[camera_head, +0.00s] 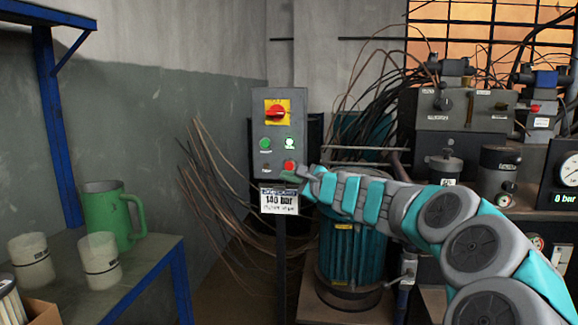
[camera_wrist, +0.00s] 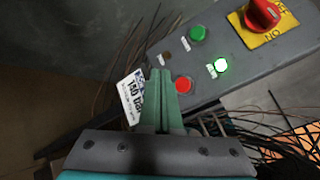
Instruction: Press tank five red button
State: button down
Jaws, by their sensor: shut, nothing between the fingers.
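A grey control panel (camera_head: 277,105) stands upright on a post in the middle of the head view. Its red button (camera_head: 289,166) is at the lower right of the panel; it also shows in the wrist view (camera_wrist: 184,85). My gripper (camera_head: 290,177) is shut and empty, just below the red button. In the wrist view my gripper's fingertips (camera_wrist: 158,72) lie together beside the red button, over the panel's lower end. I cannot tell whether they touch the panel. A lit green-white button (camera_head: 290,143), a green button (camera_head: 265,144) and a red rotary switch (camera_head: 277,112) are above.
A label reading 140 bar (camera_head: 279,200) hangs under the panel. Loose cables (camera_head: 208,178) spread behind it. A teal motor (camera_head: 352,245) stands below my arm. A blue-framed table (camera_head: 150,255) with a green mug (camera_head: 112,215) is at left.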

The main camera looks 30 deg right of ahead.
aim_at(289, 166)
jog(key=shift+w+d+p, duration=0.45)
jog(key=shift+w+d, duration=0.3)
jog(key=shift+w, duration=0.35)
jog(key=shift+w+d+p, duration=0.45)
jog(key=shift+w+d, duration=0.25)
jog(key=shift+w, duration=0.35)
dwell(0.4)
jog(key=shift+w+d+p, duration=0.2)
jog(key=shift+w+p, duration=0.15)
jog(key=shift+w+d+p, duration=0.25)
jog(key=shift+w+p, duration=0.05)
jog(key=shift+w, duration=0.05)
dwell(0.8)
jog(key=shift+s, duration=0.1)
jog(key=shift+s+a+b, duration=0.35)
jog(key=shift+s+a, duration=0.1)
jog(key=shift+s, duration=0.2)
jog(key=shift+s+a, duration=0.1)
